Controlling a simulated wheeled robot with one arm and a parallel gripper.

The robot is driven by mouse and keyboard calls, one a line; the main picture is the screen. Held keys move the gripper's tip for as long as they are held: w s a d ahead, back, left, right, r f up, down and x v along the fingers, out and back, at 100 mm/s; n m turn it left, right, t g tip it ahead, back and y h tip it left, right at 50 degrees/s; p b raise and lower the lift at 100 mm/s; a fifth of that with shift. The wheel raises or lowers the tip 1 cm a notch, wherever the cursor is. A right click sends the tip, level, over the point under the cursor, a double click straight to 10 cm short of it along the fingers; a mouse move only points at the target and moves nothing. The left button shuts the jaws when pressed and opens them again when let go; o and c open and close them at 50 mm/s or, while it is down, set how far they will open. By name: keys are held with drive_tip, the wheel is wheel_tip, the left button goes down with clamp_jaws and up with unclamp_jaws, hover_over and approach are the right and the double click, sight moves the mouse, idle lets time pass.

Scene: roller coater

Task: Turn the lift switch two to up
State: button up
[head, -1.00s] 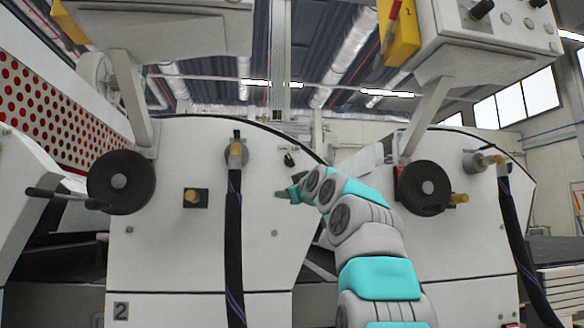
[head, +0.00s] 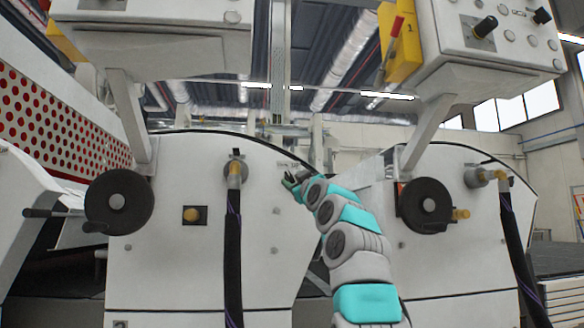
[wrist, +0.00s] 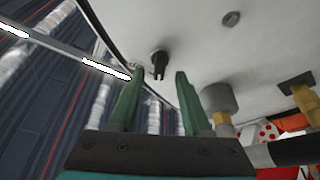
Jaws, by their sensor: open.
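The lift switch is a small black knob (wrist: 159,64) on the white side panel (head: 170,255) of the left machine unit. In the wrist view it shows beyond my fingertips, between them in the picture. My gripper (wrist: 160,76) is open, with one green finger on each side of the knob in that view and nothing between them. In the head view my gripper (head: 290,182) is at the panel's upper right and hides the knob. I cannot tell whether the fingers touch it or which way it points.
A black handwheel (head: 118,202), a brass knob (head: 193,215) and a hanging dark hose (head: 233,265) are on the same panel. A second unit with a handwheel (head: 425,205) stands to the right. A control box (head: 490,45) hangs at the upper right. A round grey fitting is near my right finger.

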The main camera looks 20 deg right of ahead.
drive_tip(key=shift+p+x, duration=0.6)
drive_tip(key=shift+x, duration=0.4)
clamp_jaws()
